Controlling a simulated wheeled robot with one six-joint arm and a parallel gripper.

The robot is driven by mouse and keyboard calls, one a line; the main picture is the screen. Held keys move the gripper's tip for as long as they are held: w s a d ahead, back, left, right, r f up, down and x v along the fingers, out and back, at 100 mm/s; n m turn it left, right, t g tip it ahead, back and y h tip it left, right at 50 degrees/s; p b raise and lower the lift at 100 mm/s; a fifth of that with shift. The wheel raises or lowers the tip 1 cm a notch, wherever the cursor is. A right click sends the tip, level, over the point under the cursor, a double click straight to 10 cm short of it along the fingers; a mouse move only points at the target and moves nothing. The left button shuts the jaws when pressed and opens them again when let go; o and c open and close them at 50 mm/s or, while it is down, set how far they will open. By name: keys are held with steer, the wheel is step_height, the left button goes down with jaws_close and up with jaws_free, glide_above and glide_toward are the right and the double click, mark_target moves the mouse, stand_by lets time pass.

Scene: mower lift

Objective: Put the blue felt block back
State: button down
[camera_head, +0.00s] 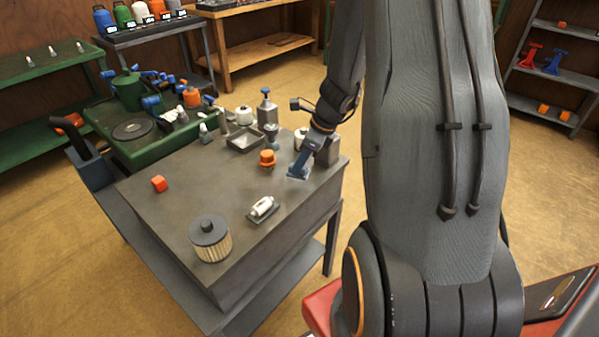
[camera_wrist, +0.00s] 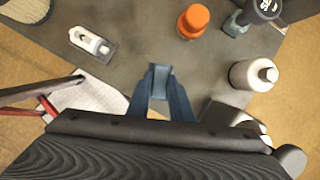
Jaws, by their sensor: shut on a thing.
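My gripper (camera_head: 299,172) is low at the right side of the grey bench top, to the right of an orange-capped jar. In the wrist view my gripper (camera_wrist: 160,84) has its two blue fingers close together. A small blue-grey block (camera_wrist: 160,78), which looks like the blue felt block, sits between the fingertips. The fingers hide part of it. I cannot tell whether it touches the bench top.
A white canister (camera_wrist: 253,75) stands right of my fingers.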

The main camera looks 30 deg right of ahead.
steer(key=shift+f, duration=1.8)
steer(key=shift+f, duration=0.15)
steer(key=c, duration=1.6)
jaws_free()
steer(key=shift+r, duration=0.2)
